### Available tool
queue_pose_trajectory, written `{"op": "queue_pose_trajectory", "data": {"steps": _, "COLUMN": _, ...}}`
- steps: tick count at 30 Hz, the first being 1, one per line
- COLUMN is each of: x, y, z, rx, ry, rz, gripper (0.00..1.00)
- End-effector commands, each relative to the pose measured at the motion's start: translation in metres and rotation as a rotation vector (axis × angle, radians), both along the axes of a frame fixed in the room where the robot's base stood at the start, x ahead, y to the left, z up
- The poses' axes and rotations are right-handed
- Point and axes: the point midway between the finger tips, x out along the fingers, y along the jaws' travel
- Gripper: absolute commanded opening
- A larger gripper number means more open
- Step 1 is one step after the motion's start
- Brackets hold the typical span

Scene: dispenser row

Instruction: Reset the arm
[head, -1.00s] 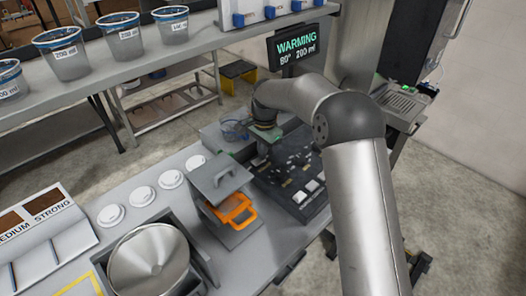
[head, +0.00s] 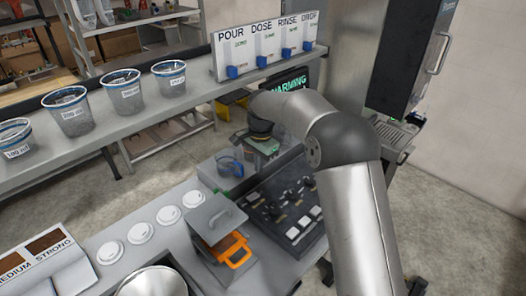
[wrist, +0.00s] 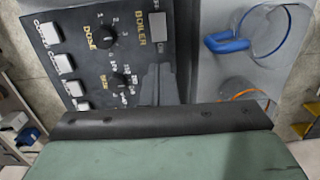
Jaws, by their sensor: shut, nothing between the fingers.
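My arm reaches in from the lower right in the head view, and my gripper (head: 264,146) is over the back of the black control panel (head: 285,205), near a clear jug with a blue handle (head: 229,166). In the wrist view my gripper's dark fingers (wrist: 157,83) are together and empty, over the panel (wrist: 185,50) with its knobs and white buttons. The jug (wrist: 265,35) lies to their upper right, apart from them. A second clear vessel with an orange band (wrist: 248,98) is partly hidden by my gripper's body.
A grey box with an orange handle (head: 230,247) stands left of the panel. White round lids (head: 141,232) line the counter. Several blue-rimmed cups (head: 124,88) and a POUR DOSE RINSE DROP board (head: 265,47) stand on the shelf. My arm partly covers a display (head: 291,83).

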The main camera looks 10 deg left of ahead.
Motion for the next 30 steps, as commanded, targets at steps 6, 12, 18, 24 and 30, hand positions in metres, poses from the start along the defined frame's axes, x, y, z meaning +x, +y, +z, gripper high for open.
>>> {"op": "queue_pose_trajectory", "data": {"steps": 6, "x": -0.004, "y": -0.012, "z": 0.01, "rx": -0.002, "ry": -0.008, "rz": 0.018, "gripper": 0.0}}
{"op": "queue_pose_trajectory", "data": {"steps": 12, "x": -0.048, "y": -0.082, "z": 0.048, "rx": -0.021, "ry": -0.049, "rz": 0.143, "gripper": 0.0}}
{"op": "queue_pose_trajectory", "data": {"steps": 18, "x": -0.136, "y": -0.17, "z": 0.071, "rx": -0.044, "ry": -0.086, "rz": 0.313, "gripper": 0.0}}
{"op": "queue_pose_trajectory", "data": {"steps": 24, "x": -0.242, "y": -0.235, "z": 0.06, "rx": -0.055, "ry": -0.115, "rz": 0.467, "gripper": 0.0}}
{"op": "queue_pose_trajectory", "data": {"steps": 30, "x": -0.32, "y": -0.264, "z": 0.032, "rx": -0.056, "ry": -0.134, "rz": 0.578, "gripper": 0.0}}
